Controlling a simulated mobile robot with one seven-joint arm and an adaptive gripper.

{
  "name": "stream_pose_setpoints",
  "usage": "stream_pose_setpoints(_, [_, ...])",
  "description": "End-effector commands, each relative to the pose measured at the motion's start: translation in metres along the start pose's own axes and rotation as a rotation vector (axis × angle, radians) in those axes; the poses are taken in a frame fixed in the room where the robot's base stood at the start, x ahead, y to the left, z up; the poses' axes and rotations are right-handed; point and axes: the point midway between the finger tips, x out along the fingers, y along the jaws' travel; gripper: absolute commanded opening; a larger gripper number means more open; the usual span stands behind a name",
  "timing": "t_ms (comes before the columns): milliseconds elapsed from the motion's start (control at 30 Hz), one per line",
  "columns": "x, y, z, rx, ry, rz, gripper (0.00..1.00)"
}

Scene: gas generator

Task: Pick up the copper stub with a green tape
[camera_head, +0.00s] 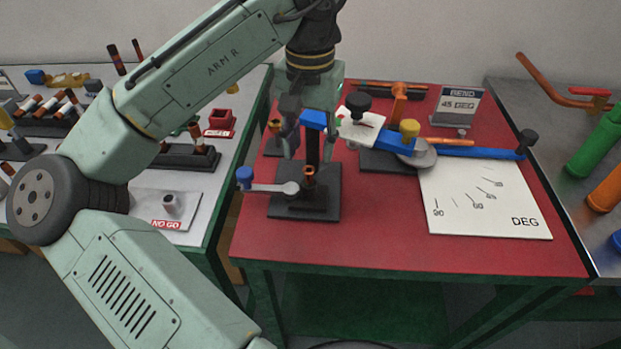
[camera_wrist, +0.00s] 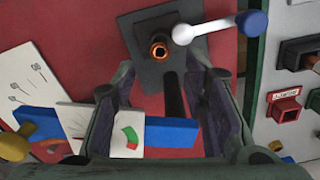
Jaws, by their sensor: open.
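A copper stub (camera_head: 309,172) stands upright in a black fixture (camera_head: 290,207) on the red table; no green tape can be made out on it. In the wrist view its open copper end (camera_wrist: 159,50) shows in the fixture, beyond my fingertips. My gripper (camera_head: 307,148) points down over the fixture, open and empty. In the wrist view its two fingers (camera_wrist: 163,82) stand apart on either side of a dark post (camera_wrist: 173,97). Several banded stubs (camera_head: 40,105) lie on the left table; their tape colours are too small to tell surely.
A blue-handled lever (camera_head: 265,187) sits at the fixture's left. A bender with a blue arm (camera_head: 480,152) and a white angle plate (camera_head: 485,200) are to the right. A "NO GO" plate (camera_head: 165,212) and red box (camera_head: 221,121) are on the left table. The red table's front is clear.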

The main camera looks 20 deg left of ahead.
Motion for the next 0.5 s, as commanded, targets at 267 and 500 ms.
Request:
stream_pose_setpoints(267, [0.032, -0.001, 0.009, -0.001, -0.001, -0.001, 0.40])
stream_pose_setpoints(500, [0.053, 0.000, 0.008, 0.000, 0.002, 0.001, 0.40])
